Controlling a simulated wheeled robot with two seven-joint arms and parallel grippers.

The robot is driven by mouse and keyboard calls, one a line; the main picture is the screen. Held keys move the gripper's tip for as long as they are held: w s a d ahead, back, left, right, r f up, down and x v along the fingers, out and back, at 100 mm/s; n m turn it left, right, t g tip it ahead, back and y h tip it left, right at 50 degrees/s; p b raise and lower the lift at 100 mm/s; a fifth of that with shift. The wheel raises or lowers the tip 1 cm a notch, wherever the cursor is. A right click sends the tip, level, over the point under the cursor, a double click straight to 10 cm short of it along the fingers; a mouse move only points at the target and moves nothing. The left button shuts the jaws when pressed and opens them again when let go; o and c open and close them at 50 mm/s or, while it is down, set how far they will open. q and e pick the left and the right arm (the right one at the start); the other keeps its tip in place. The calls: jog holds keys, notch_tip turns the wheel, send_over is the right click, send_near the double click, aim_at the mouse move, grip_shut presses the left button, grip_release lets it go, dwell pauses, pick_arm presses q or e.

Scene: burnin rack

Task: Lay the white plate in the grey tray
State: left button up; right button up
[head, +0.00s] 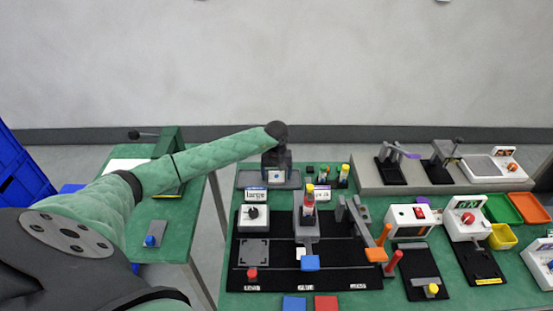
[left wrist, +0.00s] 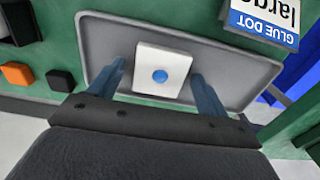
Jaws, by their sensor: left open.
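The white plate (left wrist: 160,58) is a small square with a blue dot at its centre. It lies in the grey tray (left wrist: 105,40), near the middle, in the left wrist view. My left gripper (left wrist: 159,75) is open, with one finger on each side of the plate and a visible gap at the sides. In the head view my left gripper (head: 277,171) is over the tray and partly hides it. My right gripper is not in view.
A "large" glue dot sign (head: 255,195) stands just in front of the tray. A black fixture board (head: 270,277) with several devices fills the table's front. Small coloured bottles (head: 343,176) stand right of the tray. A grey raised shelf (head: 368,185) lies further right.

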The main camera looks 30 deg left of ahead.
aim_at(276, 176)
pick_arm(q)
jog(key=shift+r, duration=0.45)
jog(key=shift+w+r+b, duration=0.1)
jog(key=shift+r+b, duration=0.5)
jog(key=shift+r, duration=0.2)
notch_tip(276, 176, up, 10)
jog(key=b, duration=0.3)
jog(key=shift+f, duration=0.15)
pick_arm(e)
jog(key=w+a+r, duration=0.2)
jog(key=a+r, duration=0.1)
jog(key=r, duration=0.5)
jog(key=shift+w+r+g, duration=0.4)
